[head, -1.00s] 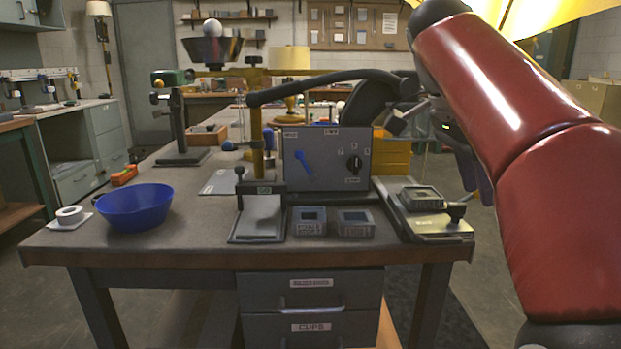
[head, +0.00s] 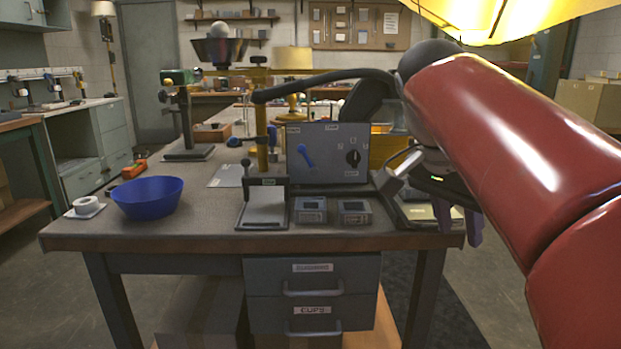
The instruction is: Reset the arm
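My red arm (head: 520,130) reaches in from the right side of the head view. My gripper (head: 459,238) hangs at its end, over or beside the right front corner of the workbench. Its two purple fingers point down and stand apart, with nothing seen between them. The arm and gripper partly hide the flat device (head: 418,212) at the bench's right edge. I cannot tell how high the fingers are above it.
The workbench (head: 215,225) carries a blue bowl (head: 148,198), a white roll (head: 86,205), a grey panel box with knobs (head: 327,170), a small press (head: 264,208) and two small grey boxes (head: 310,211) (head: 354,212). A yellow shade (head: 500,15) hangs at top right.

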